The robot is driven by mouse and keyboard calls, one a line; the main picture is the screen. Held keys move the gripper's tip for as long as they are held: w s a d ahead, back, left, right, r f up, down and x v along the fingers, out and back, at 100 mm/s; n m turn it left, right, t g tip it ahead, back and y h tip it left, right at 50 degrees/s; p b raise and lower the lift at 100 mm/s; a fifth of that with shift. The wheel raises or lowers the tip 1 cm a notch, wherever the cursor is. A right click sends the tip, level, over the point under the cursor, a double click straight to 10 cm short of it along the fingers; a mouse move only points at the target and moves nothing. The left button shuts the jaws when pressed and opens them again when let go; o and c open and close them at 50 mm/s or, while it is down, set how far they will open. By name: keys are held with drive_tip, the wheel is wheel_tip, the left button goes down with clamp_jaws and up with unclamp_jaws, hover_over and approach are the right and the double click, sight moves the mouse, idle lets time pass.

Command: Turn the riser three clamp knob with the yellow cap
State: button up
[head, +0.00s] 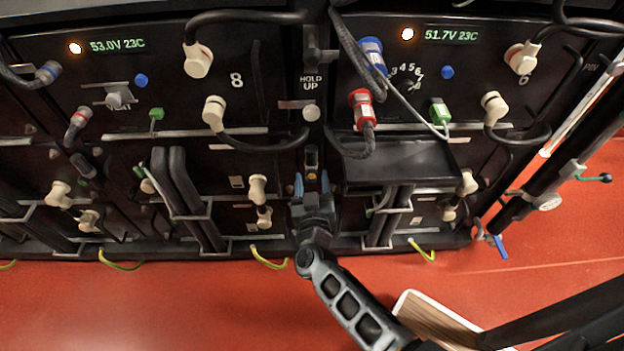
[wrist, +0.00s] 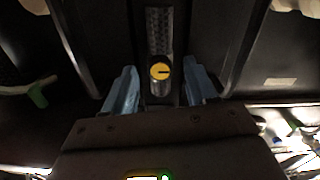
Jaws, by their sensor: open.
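The clamp knob with the yellow cap (wrist: 160,72) is in the middle of the wrist view, on a dark vertical riser strip (wrist: 160,30). A dark line crosses its yellow face. In the head view the knob (head: 312,175) shows small, just above my gripper. My gripper (head: 312,184) is open, with its two blue fingers pointing at the rack. In the wrist view the fingers (wrist: 161,90) stand to the left and right of the knob, with a gap on each side. Whether the fingertips reach as deep as the knob is hard to tell.
Black battery modules with displays fill the rack. A black shelf (head: 400,163) juts out right of my gripper. Thick cables (head: 183,185) run on the left. A "HOLD UP" latch (head: 311,113) sits above. Red floor (head: 180,300) lies in front, with a wooden-topped board (head: 435,320).

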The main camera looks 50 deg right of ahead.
drive_tip(key=shift+w+d, duration=0.3)
drive_tip(key=shift+d, duration=0.1)
drive_tip(key=shift+c, duration=0.2)
drive_tip(key=c, duration=1)
